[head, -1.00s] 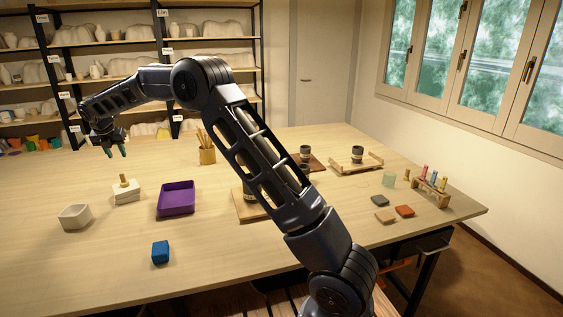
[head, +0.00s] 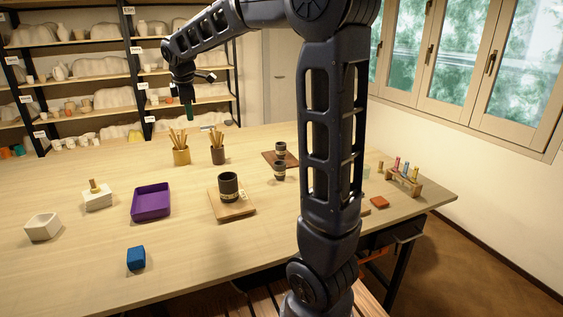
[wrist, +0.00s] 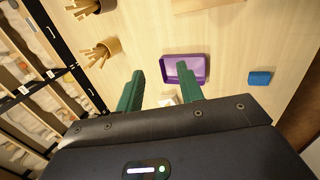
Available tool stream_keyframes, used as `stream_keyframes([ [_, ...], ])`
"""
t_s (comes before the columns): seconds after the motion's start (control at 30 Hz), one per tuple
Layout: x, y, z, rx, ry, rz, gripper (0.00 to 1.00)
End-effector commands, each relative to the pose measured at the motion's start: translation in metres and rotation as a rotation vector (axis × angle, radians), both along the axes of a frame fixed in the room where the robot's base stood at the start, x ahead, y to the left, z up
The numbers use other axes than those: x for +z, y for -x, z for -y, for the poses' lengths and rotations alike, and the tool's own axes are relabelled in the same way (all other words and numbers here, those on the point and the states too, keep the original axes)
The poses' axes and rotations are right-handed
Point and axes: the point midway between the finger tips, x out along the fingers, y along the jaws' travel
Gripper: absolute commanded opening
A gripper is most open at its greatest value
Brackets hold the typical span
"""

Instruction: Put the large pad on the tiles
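I cannot tell for certain which thing is the large pad. A blue block (head: 136,258) with rounded edges lies near the table's front; it also shows in the wrist view (wrist: 260,78). Flat square tiles lie at the table's right: an orange one (head: 379,202) is clear, and a tan one (head: 366,211) is partly hidden behind my arm. A white block with a wooden knob (head: 97,198) stands at the left. My gripper (head: 189,117) is high over the table's far side. In the wrist view my gripper (wrist: 162,88) has its green fingers apart, with nothing held.
A purple tray (head: 152,203) and a white bowl (head: 43,227) stand on the left. A dark cup (head: 229,187) stands on a wooden board (head: 232,211). Pots of sticks (head: 181,156) stand at the back. A rack (head: 404,181) stands at the right. The front middle is clear.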

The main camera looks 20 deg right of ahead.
Motion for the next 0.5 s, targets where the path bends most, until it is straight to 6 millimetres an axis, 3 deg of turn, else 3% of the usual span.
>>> stream_keyframes([
  [0.03,0.003,0.016,0.019,-0.072,-0.027,0.004,0.37],
  [0.2,0.003,0.066,0.072,-0.321,-0.124,0.011,0.37],
  [0.5,-0.016,0.16,0.145,-0.758,-0.304,0.027,0.37],
])
